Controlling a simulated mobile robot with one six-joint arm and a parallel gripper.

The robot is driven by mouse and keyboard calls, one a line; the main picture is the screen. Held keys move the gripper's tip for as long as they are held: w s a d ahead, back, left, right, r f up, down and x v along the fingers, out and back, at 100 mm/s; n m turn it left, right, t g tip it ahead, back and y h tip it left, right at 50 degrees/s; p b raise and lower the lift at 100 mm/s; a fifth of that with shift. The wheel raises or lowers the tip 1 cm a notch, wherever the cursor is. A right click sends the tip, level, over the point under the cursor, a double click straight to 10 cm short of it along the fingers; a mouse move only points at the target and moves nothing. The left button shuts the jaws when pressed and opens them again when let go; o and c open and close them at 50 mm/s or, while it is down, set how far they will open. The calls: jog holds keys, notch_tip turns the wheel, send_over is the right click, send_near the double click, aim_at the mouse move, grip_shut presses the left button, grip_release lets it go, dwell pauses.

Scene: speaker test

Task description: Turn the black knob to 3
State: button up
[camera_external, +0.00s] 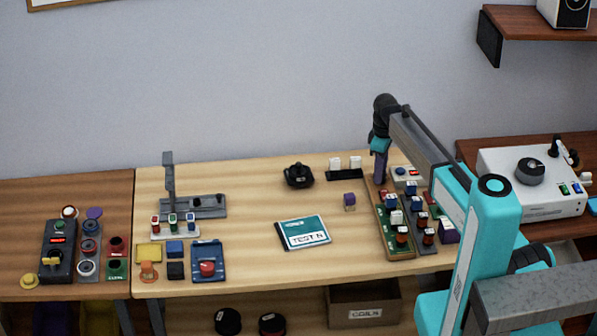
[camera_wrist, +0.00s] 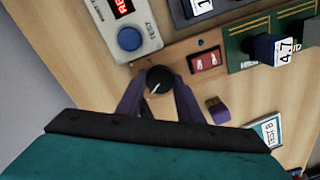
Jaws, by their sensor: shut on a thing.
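A small black knob (camera_wrist: 159,79) with a white pointer line sits on a wooden board in the wrist view. The line slants toward the lower left in that view. My gripper (camera_wrist: 160,88) has its purple fingers on either side of the knob and is shut on it. No numbers around the knob can be read. In the external view my gripper (camera_external: 380,167) points down at the back of the board on the right of the table, and the knob cannot be made out there.
A red rocker switch (camera_wrist: 204,61) and a grey box with a blue button (camera_wrist: 129,39) are close to the knob. A white device (camera_external: 540,190) stands at right.

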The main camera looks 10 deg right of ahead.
jog(key=m+b, duration=0.1)
jog(key=m, duration=0.6)
jog(key=shift+m, duration=0.4)
jog(key=m+b, duration=0.1)
jog(key=m, duration=0.2)
jog(key=shift+m, duration=2.1)
jog(key=o, duration=1.1)
jog(key=shift+c, duration=0.2)
jog(key=shift+n, duration=0.3)
